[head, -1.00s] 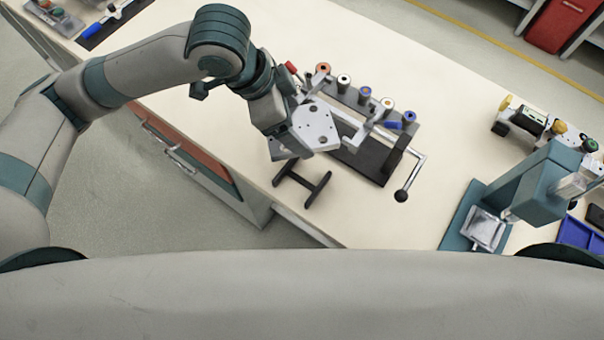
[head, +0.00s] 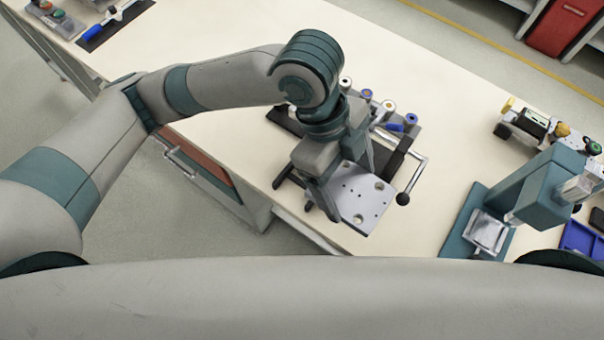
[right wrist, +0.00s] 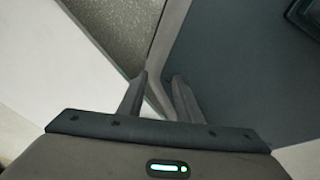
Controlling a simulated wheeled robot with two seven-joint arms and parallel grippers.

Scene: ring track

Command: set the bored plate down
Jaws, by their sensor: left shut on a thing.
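The bored plate (head: 362,198) is a flat light-grey metal plate with small holes, seen from above in the head view. My left gripper (head: 332,192) is shut on its left edge. The plate is over the bench's front part, in front of the vise-like fixture with the crank handle (head: 408,190); whether it touches anything below cannot be told. A black stand (head: 284,180) shows partly behind the left gripper. My right gripper (right wrist: 157,85) shows in the right wrist view, its two fingers apart with nothing between them.
A rack with several coloured-top cylinders (head: 388,106) stands behind the left gripper, partly hidden. A teal press (head: 545,180) stands at the right with a blue tray (head: 582,240) beside it. The bench top (head: 420,60) is clear at the back.

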